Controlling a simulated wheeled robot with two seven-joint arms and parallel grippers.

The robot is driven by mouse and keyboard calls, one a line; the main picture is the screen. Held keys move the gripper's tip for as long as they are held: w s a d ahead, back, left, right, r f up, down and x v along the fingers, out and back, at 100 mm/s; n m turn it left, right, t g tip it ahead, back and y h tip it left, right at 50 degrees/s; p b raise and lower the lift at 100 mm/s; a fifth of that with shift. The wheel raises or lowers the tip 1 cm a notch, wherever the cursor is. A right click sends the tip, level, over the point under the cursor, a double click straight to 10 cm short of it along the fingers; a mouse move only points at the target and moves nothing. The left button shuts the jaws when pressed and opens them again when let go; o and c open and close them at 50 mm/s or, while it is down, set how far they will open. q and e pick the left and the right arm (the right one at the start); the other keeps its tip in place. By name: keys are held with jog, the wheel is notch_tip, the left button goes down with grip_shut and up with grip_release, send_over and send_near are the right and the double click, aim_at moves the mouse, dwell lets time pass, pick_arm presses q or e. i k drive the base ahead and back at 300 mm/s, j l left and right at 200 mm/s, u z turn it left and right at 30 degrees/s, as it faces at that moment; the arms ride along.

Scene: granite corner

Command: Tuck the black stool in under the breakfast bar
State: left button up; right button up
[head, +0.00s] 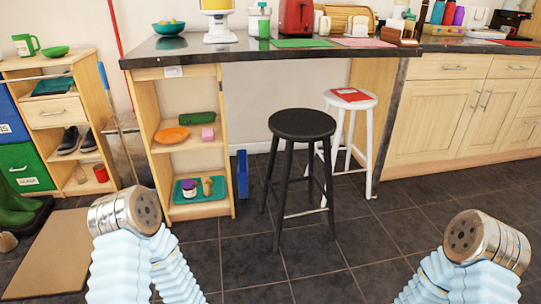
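The black stool (302,125) stands upright on the dark tiled floor, out in front of the breakfast bar (262,51). It has a round seat and several splayed legs. The bar has a dark granite top, with an open knee space below it between the shelf unit and a wooden end panel. Neither of my grippers shows in the head view. Only sleeved arm parts with metal ends show at the lower left and lower right, both apart from the stool.
A white stool (338,104) with a red book (350,94) on its seat stands close behind the black stool, to the right. An open shelf unit (160,154) bounds the knee space on the left, with a blue object (242,174) beside it.

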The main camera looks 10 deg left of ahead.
aim_at(310, 126)
jog(key=i+l+u, duration=0.1)
jog(key=i+l, duration=0.35)
jog(key=l, duration=0.2)
jog(key=i+l+u, duration=0.15)
jog(key=i+l, duration=0.3)
jog(key=l, duration=0.25)
jog(key=i+l+u, duration=0.15)
jog(key=l, duration=0.2)
jog(key=i+l+u, duration=0.1)
jog(key=i+l, duration=0.15)
jog(key=l, duration=0.15)
